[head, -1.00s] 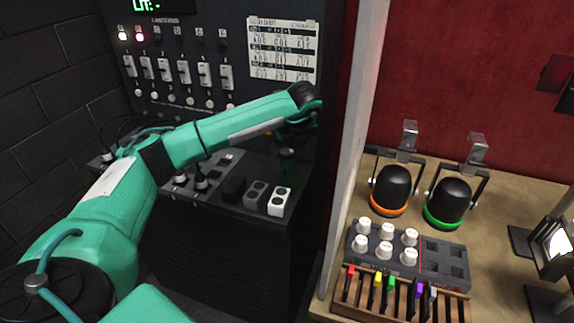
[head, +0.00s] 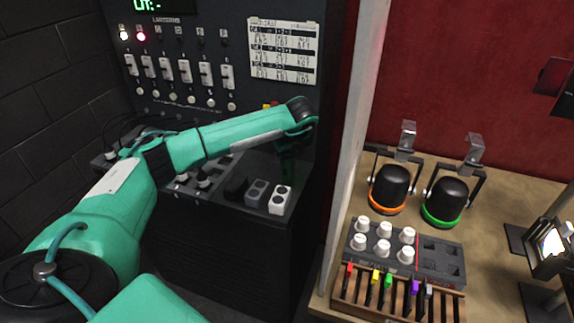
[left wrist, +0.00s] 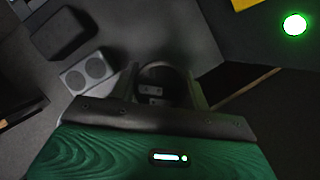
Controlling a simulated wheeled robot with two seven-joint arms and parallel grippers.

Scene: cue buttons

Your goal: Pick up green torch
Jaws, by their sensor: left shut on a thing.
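My left gripper (head: 290,150) hangs down at the right end of the dark console, behind the white two-hole block. In the left wrist view its fingers (left wrist: 162,92) are shut on a dark, round-rimmed thing (left wrist: 160,72), which appears to be the torch. Its green colour cannot be made out, and the fingers and shadow hide most of it. A bright green-white round light (left wrist: 295,23) shows at the upper right of the wrist view, apart from the fingers; I cannot tell what it belongs to. My right gripper is not in view.
A white block (head: 280,200), a grey block (head: 257,193) and a black block (head: 235,188) stand close in front of the gripper. A pale upright post (head: 352,150) divides off the wooden table (head: 505,220) holding lamps (head: 390,188), knobs and coloured clips.

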